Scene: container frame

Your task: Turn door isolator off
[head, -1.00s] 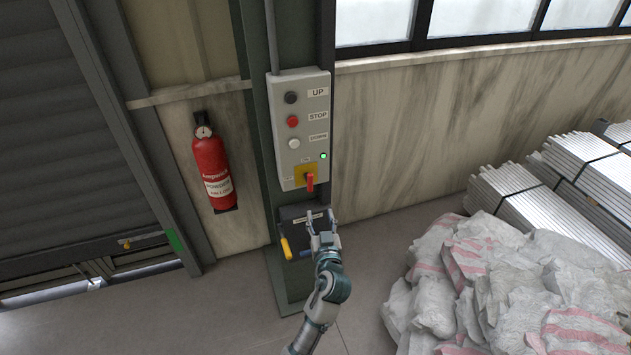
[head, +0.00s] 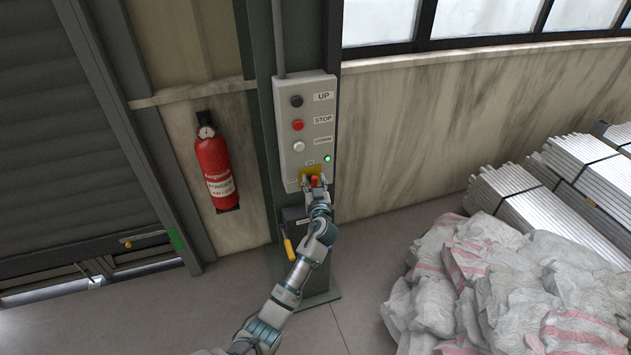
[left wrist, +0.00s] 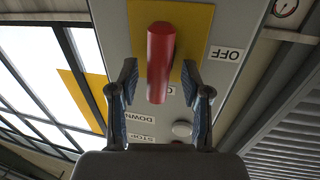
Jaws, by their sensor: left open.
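The door isolator is a red handle (head: 315,181) on a yellow plate (head: 308,172) at the bottom of the grey control box (head: 312,108). The red handle also shows in the left wrist view (left wrist: 160,62), with an OFF label (left wrist: 226,53) to its right. My left gripper (head: 316,184) is at the handle. In the left wrist view its two fingers (left wrist: 161,84) stand apart, one on each side of the handle, with a visible gap on both sides. A green lamp (head: 327,158) is lit on the box. My right gripper is not in view.
Black, red and white buttons run up the box above the isolator. A yellow lever (head: 288,247) is on a dark box below. A fire extinguisher (head: 215,165) hangs to the left. White sacks (head: 500,290) and metal bars (head: 520,195) lie to the right.

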